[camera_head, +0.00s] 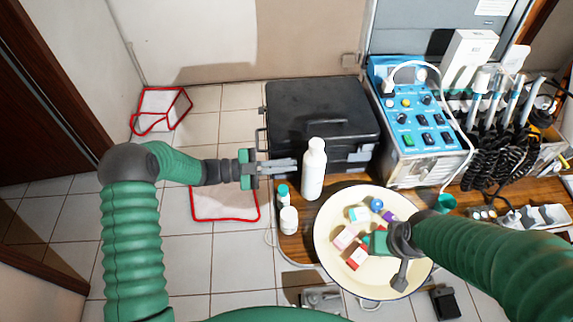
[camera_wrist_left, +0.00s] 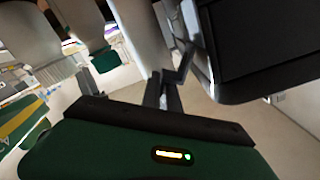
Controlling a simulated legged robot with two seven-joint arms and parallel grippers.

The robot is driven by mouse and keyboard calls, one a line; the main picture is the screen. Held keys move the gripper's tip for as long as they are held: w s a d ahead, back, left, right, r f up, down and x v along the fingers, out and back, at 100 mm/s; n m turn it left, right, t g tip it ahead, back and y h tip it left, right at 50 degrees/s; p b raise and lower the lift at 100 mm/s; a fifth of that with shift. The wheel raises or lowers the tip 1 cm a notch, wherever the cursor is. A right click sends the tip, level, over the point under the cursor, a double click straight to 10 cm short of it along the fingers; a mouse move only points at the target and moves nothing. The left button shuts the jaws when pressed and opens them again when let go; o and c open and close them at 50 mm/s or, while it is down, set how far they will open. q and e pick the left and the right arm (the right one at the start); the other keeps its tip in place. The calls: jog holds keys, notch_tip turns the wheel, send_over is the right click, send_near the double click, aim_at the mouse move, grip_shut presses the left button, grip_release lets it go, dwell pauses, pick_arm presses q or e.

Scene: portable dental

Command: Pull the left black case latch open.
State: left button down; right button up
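The black case (camera_head: 322,105) lies closed on the wooden table in the head view. One light latch (camera_head: 360,156) shows on the right of its front; the left latch is hidden behind my gripper and the white bottle. My left gripper (camera_head: 292,165) points right, its fingertips at the case's front left, close to the bottle. Its fingers are close together, and I cannot tell whether they touch anything. In the left wrist view the case (camera_wrist_left: 265,45) looms at right, with a thin dark bracket-like part beside the fingers (camera_wrist_left: 164,78). My right gripper (camera_head: 400,282) hangs over the cream bowl.
The white bottle (camera_head: 314,170) stands right at the left fingertips. Two small bottles (camera_head: 288,220) stand in front. The cream bowl (camera_head: 335,258) holds small boxes and balls. A blue control unit (camera_head: 415,125) blocks the right side. Floor left of the table is mostly free.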

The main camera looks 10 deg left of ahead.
pick_arm(q)
jog(key=shift+f, duration=0.1)
dwell(0.3)
jog(key=c, duration=1.9)
grip_release()
jog(key=shift+a, duration=0.2)
jog(key=s+a, duration=0.3)
jog(key=a, duration=1.3)
jog(key=shift+s+a+b, duration=0.15)
jog(key=shift+a+b, duration=0.1)
jog(key=shift+b, duration=0.05)
